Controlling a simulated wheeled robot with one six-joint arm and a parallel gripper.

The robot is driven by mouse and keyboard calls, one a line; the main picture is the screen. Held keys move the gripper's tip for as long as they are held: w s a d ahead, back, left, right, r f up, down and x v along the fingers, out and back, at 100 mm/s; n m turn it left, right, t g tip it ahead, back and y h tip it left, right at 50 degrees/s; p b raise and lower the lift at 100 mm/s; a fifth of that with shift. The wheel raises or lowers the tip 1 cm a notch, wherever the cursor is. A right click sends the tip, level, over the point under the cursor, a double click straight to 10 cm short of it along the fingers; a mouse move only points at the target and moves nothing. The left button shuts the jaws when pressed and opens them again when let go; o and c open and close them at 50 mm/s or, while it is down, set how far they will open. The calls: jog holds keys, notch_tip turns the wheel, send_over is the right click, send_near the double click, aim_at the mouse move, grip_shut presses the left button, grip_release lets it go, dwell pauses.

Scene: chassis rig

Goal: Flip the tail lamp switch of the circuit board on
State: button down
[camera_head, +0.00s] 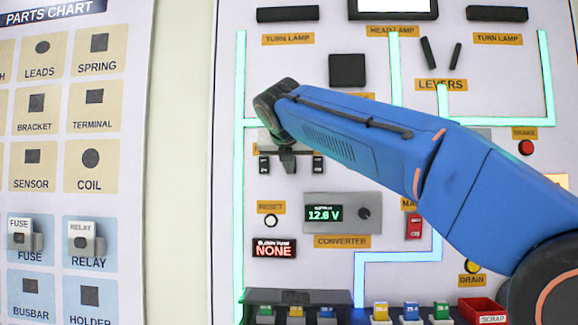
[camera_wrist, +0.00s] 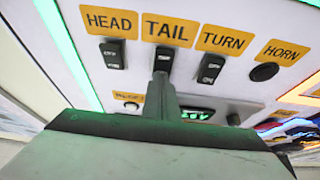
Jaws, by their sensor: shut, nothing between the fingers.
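The tail lamp switch (camera_wrist: 164,57) is a small black rocker under the orange TAIL label (camera_wrist: 168,31) in the wrist view. Its lower part is hidden behind my gripper's tip. My gripper (camera_wrist: 163,78) is shut and empty, with its tip at the lower part of this switch; I cannot tell whether it touches. In the head view my gripper (camera_head: 288,163) is in front of the switch row and hides the tail switch. The head switch (camera_wrist: 113,53) is to the left and the turn switch (camera_wrist: 211,67) to the right, both close by.
A horn button (camera_wrist: 264,72) lies farther right in the wrist view. Below the switches are a reset button (camera_head: 270,221) and a converter (camera_head: 343,212) reading 12.6 V. A fuse panel display (camera_head: 275,248) reads NONE. A red scrap bin (camera_head: 483,310) stands at the lower right.

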dwell(0.3)
jog(key=shift+w+t, duration=0.15)
jog(key=shift+t, duration=0.15)
jog(key=shift+r, duration=0.75)
jog(key=shift+d, duration=0.1)
jog(key=v, duration=1.3)
jog(key=shift+s, duration=0.45)
